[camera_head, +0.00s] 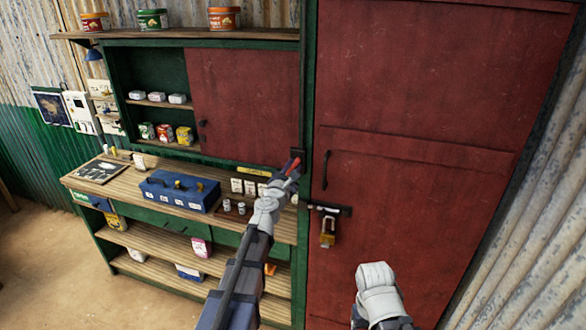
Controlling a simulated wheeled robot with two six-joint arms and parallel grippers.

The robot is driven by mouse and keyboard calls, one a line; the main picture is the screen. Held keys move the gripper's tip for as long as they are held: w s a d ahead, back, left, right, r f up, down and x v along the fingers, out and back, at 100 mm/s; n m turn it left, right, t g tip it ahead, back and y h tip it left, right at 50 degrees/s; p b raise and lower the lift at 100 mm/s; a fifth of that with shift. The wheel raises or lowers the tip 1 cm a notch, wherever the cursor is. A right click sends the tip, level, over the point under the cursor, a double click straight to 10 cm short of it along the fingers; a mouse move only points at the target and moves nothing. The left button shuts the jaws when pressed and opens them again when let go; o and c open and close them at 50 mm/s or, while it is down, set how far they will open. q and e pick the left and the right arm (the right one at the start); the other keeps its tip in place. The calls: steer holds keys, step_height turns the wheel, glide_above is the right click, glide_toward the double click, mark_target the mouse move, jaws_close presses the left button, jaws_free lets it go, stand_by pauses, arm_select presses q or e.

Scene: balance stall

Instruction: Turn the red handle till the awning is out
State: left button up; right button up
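The red handle (292,166) shows as a short slanted red bar by a dark box on the green post between the cupboard and the red door. My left gripper (283,183) is at the lower end of this handle and overlaps it in the picture. Its fingers are small and partly hidden by my wrist, so I cannot tell whether they close on the handle. My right arm shows only as a white link at the lower right; its fingers are not visible. The awning is not in view.
A wooden counter (125,199) holds a blue box (179,192), small jars and cards. A red sliding panel (244,105) covers part of the shelves. A tall red door (420,130) with a padlock (327,232) stands at right. Bare floor (60,270) lies at lower left.

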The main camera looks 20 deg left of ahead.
arm_select(q)
steer(key=o, duration=0.4)
steer(key=shift+s, duration=0.1)
steer(key=s, duration=0.7)
steer(key=shift+s, duration=0.35)
steer(key=shift+a, duration=0.1)
